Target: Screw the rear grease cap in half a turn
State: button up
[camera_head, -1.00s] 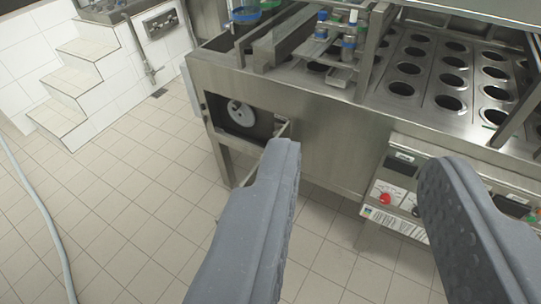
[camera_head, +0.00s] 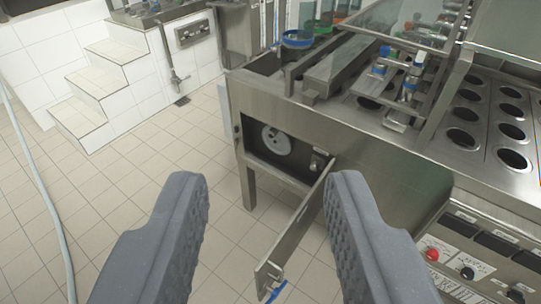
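My gripper (camera_head: 268,185) is open and empty, its two grey ribbed fingers standing apart in the lower middle of the view. Beyond them is the steel filling machine (camera_head: 385,160). An opening in its end holds a white disc (camera_head: 276,140) with dark holes and a small metal fitting (camera_head: 318,160) to its right. A narrow steel door (camera_head: 297,225) with a blue handle (camera_head: 276,291) hangs open from this opening and shows between my fingers. I cannot make out which part is the rear grease cap. Neither finger appears to touch the machine.
Blue-topped fittings (camera_head: 382,62) stand on the machine top, beside plates with round holes (camera_head: 462,138). A control panel with a red button (camera_head: 432,255) is at lower right. White tiled steps (camera_head: 95,95) and a grey hose (camera_head: 45,200) are left. The tiled floor (camera_head: 110,180) between is clear.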

aim_at(314, 167)
jog(key=u, duration=0.3)
jog(key=i, duration=1.4)
jog(key=z, duration=0.4)
